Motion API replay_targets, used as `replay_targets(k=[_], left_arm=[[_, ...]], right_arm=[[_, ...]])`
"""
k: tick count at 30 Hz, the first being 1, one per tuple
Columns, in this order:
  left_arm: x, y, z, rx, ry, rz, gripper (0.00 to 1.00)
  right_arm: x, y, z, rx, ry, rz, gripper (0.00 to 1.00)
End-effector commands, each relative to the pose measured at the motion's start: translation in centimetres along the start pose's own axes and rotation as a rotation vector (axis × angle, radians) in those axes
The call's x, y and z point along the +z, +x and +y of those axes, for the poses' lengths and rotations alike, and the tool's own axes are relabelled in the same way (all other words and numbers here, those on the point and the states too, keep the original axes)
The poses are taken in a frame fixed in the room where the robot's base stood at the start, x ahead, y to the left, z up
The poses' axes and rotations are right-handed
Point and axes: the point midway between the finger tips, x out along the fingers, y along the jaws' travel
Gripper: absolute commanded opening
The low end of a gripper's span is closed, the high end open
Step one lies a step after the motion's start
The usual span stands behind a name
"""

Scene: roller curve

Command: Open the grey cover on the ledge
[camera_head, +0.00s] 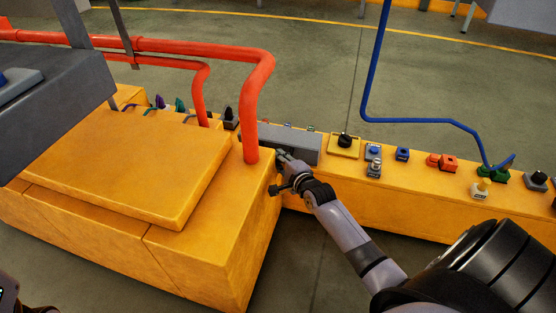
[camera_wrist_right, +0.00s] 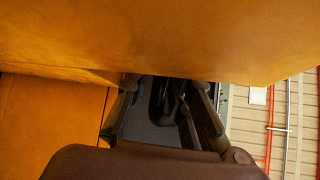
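The grey cover (camera_head: 290,145) is a long, low box-like lid on the yellow ledge (camera_head: 400,200), just right of a thick red pipe. It looks closed, lying flat. My right gripper (camera_head: 281,173) is at the ledge's front side, just below the cover's front edge. Its fingers look spread apart; I cannot tell if one touches the cover. In the right wrist view the two fingers (camera_wrist_right: 165,100) stand apart below a yellow surface, with a dark grey shape between them that I cannot identify.
The red pipe (camera_head: 255,100) stands on the yellow cabinet (camera_head: 190,240) close left of my right gripper. Right of the cover are a black knob (camera_head: 345,140), a blue button (camera_head: 373,152) and other controls. A blue pipe (camera_head: 375,70) rises behind. Floor in front is clear.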

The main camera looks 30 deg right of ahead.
Motion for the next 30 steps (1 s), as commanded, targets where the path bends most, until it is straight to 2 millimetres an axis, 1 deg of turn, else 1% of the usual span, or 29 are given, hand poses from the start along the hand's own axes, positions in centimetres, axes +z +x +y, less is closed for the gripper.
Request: replay_targets(k=[1,8,26,30], left_arm=[[0.00,-0.01,0.01,0.000,0.000,0.000,0.60],[0.00,-0.02,0.01,0.000,-0.001,0.000,0.60],[0.02,-0.07,0.00,-0.001,-0.001,-0.002,0.60],[-0.03,0.50,-0.06,-0.001,0.000,0.000,0.60]], right_arm=[[0.00,-0.01,0.01,0.000,0.000,0.000,0.15],[-0.01,-0.02,0.06,0.001,0.000,0.000,0.00],[-0.03,-0.05,0.24,0.004,0.006,0.000,0.00],[0.01,-0.08,-0.18,0.012,0.014,0.001,0.00]])
